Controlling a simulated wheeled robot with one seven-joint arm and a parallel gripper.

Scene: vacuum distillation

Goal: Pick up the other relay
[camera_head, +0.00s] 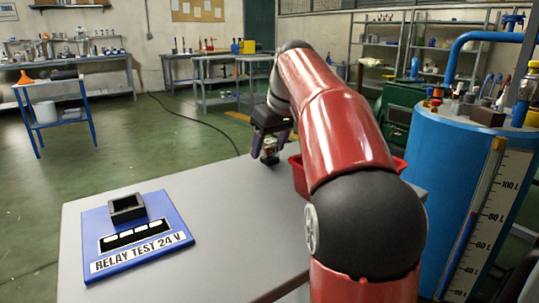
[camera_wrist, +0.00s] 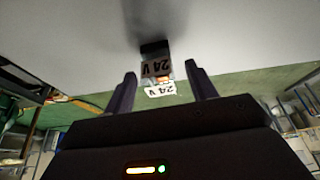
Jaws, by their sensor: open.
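A small relay (camera_wrist: 157,66) marked "24 V" stands on the grey table (camera_head: 190,228), near its far edge. It lies between the fingers of my gripper (camera_wrist: 162,88) in the wrist view, and space shows on both sides of it. In the head view the relay (camera_head: 269,155) is partly hidden below my gripper (camera_head: 268,140). My gripper is open. A blue board (camera_head: 170,221) labelled "RELAY TEST 24 V" lies on the left of the table, with a dark square socket (camera_head: 127,208) on it. I cannot tell whether a relay sits in that socket.
A red bin (camera_head: 298,176) stands on the table to the right of my gripper, partly hidden by my arm. A blue tank (camera_head: 440,170) with a level scale stands at the right. The table between the board and the relay is clear.

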